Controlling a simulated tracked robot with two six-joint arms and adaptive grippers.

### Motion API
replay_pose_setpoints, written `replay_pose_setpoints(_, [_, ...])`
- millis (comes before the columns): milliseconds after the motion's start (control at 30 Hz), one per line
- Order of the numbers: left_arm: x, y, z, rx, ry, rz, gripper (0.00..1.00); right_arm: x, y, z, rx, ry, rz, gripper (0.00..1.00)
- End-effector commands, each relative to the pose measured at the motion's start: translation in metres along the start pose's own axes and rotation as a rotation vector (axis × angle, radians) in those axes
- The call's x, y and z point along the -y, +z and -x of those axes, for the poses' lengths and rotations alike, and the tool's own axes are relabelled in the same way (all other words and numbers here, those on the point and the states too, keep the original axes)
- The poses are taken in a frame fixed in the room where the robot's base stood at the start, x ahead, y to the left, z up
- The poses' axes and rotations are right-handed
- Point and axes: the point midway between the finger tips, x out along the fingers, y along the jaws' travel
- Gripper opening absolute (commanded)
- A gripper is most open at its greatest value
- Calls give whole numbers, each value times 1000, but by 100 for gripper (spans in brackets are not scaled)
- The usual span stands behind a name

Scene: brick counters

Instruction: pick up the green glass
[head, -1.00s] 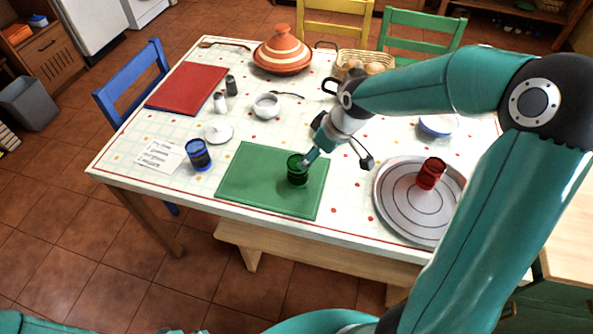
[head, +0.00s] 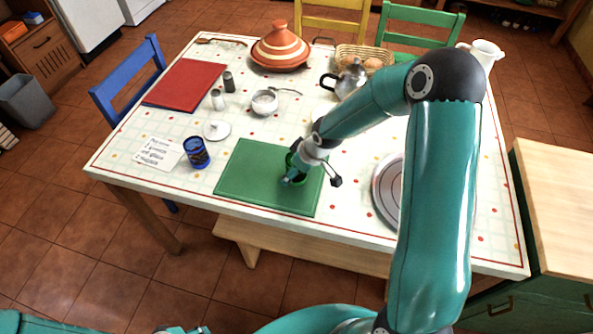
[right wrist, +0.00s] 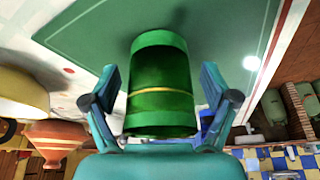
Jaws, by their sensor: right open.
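The green glass (head: 290,160) stands on the green mat (head: 245,180) at the near side of the table. In the head view my right gripper partly covers it. In the right wrist view the green glass (right wrist: 160,85), with a yellow band, lies between the two fingers of my open right gripper (right wrist: 160,82). A gap shows on each side, so the fingers are apart from it. My right gripper also shows over the mat in the head view (head: 293,181). My left gripper is not clearly seen.
A round grey tray (head: 386,190) is at right, partly behind my right arm. A teapot (head: 350,80), sugar bowl (head: 264,103) and striped tagine (head: 280,50) stand farther back.

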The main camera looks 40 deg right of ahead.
Motion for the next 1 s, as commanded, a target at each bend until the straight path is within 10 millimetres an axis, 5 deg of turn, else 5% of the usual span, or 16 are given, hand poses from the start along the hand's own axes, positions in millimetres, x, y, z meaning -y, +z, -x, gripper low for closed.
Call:
replay_pose_setpoints(267, [0,0,0,0,0,0,40,0,0,-3,-1,1,-1,84])
replay_pose_setpoints(667, [0,0,0,0,0,0,40,0,0,-3,0,0,0,20])
replay_pose_setpoints(1000, [0,0,0,0,0,0,40,0,-2,0,-2,1,0,19])
